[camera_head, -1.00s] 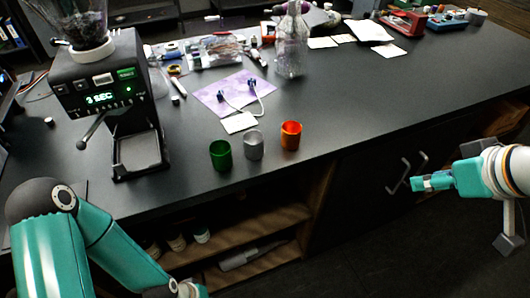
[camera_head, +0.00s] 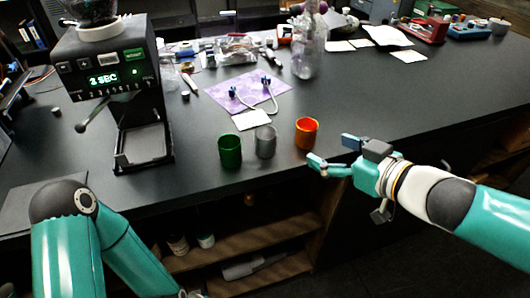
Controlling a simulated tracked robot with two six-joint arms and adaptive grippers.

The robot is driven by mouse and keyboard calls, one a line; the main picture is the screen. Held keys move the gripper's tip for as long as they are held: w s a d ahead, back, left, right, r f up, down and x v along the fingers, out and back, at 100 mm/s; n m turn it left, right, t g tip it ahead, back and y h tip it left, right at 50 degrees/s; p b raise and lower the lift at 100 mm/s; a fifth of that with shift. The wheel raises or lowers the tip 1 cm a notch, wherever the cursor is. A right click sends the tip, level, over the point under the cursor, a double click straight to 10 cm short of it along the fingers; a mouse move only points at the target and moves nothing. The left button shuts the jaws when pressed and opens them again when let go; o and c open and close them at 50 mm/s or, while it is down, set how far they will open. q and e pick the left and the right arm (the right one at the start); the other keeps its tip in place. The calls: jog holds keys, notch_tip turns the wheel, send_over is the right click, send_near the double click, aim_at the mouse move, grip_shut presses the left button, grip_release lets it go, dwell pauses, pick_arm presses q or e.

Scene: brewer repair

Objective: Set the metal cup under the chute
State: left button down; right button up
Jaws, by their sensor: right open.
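The metal cup (camera_head: 265,142) is grey and stands upright on the dark counter, between a green cup (camera_head: 230,151) and an orange cup (camera_head: 306,133). The grinder (camera_head: 112,85) stands at the left with a lit green display. Its chute is hard to make out above the tray (camera_head: 143,146) at its base. My right gripper (camera_head: 331,151) is open and empty, at the counter's front edge just right of the orange cup, its fingers pointing left. My left arm (camera_head: 70,240) comes in at the lower left; its gripper is not clearly visible.
A purple sheet (camera_head: 268,94) with cabled parts and a white card (camera_head: 252,120) lies behind the cups. A clear bottle (camera_head: 308,45) stands farther back. Open shelves (camera_head: 255,243) are below the counter.

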jog(key=a+f+y, duration=0.1)
jog(key=a, duration=0.2)
jog(key=n+b, duration=0.1)
jog(key=b, duration=0.4)
send_near(259, 132)
jog(key=shift+w+a+f+g+y, duration=0.2)
jog(key=shift+w+a+g+y, duration=0.1)
jog(key=shift+w+a+g, duration=0.25)
jog(key=x, duration=0.5)
jog(key=shift+w+d, duration=0.2)
jog(key=shift+w, duration=0.05)
jog(key=shift+w+a+b, duration=0.25)
jog(key=shift+b, duration=0.05)
jog(key=shift+t, duration=0.25)
jog(key=c, duration=1.4)
